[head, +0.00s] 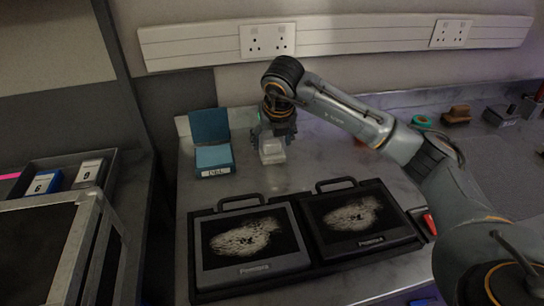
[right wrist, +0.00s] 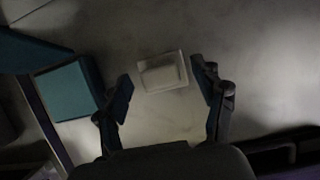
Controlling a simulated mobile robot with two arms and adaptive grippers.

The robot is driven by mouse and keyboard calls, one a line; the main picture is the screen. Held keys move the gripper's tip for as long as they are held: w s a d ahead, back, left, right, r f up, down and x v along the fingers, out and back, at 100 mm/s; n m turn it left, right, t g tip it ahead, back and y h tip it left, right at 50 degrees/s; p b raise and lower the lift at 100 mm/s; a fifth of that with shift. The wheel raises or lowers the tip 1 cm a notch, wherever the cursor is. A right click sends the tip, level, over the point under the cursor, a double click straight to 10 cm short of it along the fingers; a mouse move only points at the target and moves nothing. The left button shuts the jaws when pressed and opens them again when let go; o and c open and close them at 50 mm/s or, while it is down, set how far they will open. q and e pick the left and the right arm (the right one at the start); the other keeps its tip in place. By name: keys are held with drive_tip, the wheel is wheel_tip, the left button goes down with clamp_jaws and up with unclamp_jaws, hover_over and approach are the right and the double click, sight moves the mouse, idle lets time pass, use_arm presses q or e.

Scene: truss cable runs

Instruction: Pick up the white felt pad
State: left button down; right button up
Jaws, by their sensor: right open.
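The white felt pad (head: 272,148) appears as a small pale block in or on a clear, square-edged holder on the grey worktop. In the right wrist view the white pad (right wrist: 160,77) lies ahead, between the lines of the two fingers. My right gripper (head: 274,133) points down just above and behind it in the head view. In the right wrist view my right gripper (right wrist: 163,88) is open, with one finger on each side of the pad and visible gaps. It holds nothing. My left gripper is not in view.
A teal open box (head: 213,157) stands left of the pad. Two black framed panels with handles, the left panel (head: 250,241) and right panel (head: 357,218), lie in front. A green tape roll (head: 421,121) sits farther right. Wall sockets (head: 267,40) are behind.

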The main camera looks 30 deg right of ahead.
sight(272, 143)
drive_tip(key=shift+x, duration=0.75)
drive_tip(key=shift+r, duration=0.1)
drive_tip(key=shift+c, duration=0.6)
drive_tip(key=c, duration=1.2)
drive_tip(key=shift+o, duration=0.2)
drive_tip(key=shift+r, duration=0.15)
drive_tip(key=shift+r, duration=0.3)
drive_tip(key=v, duration=0.1)
drive_tip(key=p+v, duration=0.2)
drive_tip(key=shift+w+r, duration=0.2)
drive_tip(key=shift+r, duration=0.2)
drive_tip(key=s+a+r+p, duration=0.4)
drive_tip(key=s+r, duration=0.4)
drive_tip(key=s, duration=0.4)
drive_tip(key=shift+a+r, duration=0.3)
drive_tip(key=shift+a, duration=0.35)
drive_tip(key=shift+s, duration=0.1)
